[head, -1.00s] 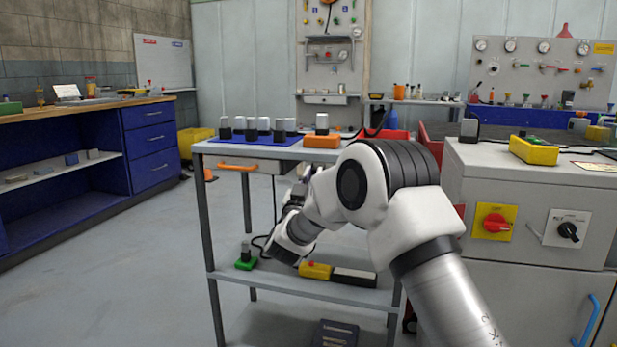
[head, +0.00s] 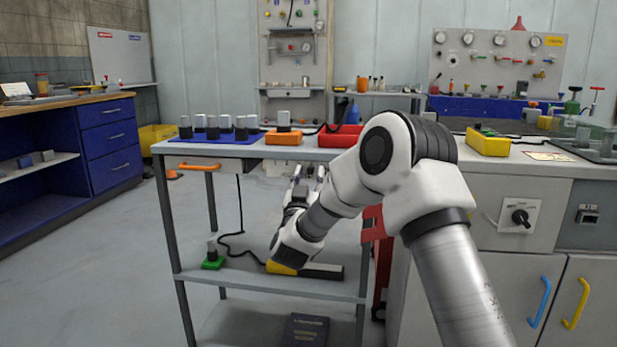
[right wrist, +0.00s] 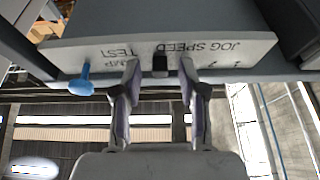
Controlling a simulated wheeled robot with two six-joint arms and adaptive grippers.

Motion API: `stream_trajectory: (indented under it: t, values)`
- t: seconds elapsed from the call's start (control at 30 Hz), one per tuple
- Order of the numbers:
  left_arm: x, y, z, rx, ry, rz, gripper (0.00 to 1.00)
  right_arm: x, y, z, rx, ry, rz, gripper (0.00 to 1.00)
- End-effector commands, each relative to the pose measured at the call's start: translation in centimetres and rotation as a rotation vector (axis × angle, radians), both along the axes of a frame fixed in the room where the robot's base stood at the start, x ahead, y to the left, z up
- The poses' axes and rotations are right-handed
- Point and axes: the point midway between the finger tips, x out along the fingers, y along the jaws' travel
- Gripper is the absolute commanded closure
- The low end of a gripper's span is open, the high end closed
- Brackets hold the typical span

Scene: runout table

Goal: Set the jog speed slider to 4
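In the right wrist view a grey panel edge (right wrist: 262,46) carries the upside-down words JOG SPEED and, further left, TEST with a partly hidden word. A small black knob (right wrist: 160,65) sits on this edge, probably the jog speed slider's. My right gripper (right wrist: 158,68) is open, its fingertips one on each side of the knob with gaps between. A blue lever (right wrist: 80,81) is left of the fingers. In the head view my right gripper (head: 307,178) is under the front of the cart's top, where the panel is mostly hidden. My left gripper is out of view.
The cart top (head: 225,150) holds a blue mat with several grey-and-black blocks, an orange block (head: 284,138) and a red tray (head: 340,137). The lower shelf (head: 240,283) holds a green-based piece (head: 213,257) and a yellow item. A grey cabinet stands at right.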

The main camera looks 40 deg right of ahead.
Motion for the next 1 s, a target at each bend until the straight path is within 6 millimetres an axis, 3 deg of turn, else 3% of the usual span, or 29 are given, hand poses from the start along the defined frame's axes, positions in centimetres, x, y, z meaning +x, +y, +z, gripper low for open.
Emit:
stream_trajectory:
  t: [0.27, 0.6, 1.0]
  values:
    - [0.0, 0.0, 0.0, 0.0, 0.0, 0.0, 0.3, -1.3, 1.7, -0.9, -0.001, 0.004, 0.003, 0.58]
    - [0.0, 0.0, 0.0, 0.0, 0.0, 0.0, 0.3, -6.2, 7.5, -4.0, -0.003, 0.004, 0.003, 0.58]
    - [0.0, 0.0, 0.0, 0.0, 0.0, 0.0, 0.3, -7.2, 8.4, -4.6, 0.0, 0.0, -0.001, 0.58]
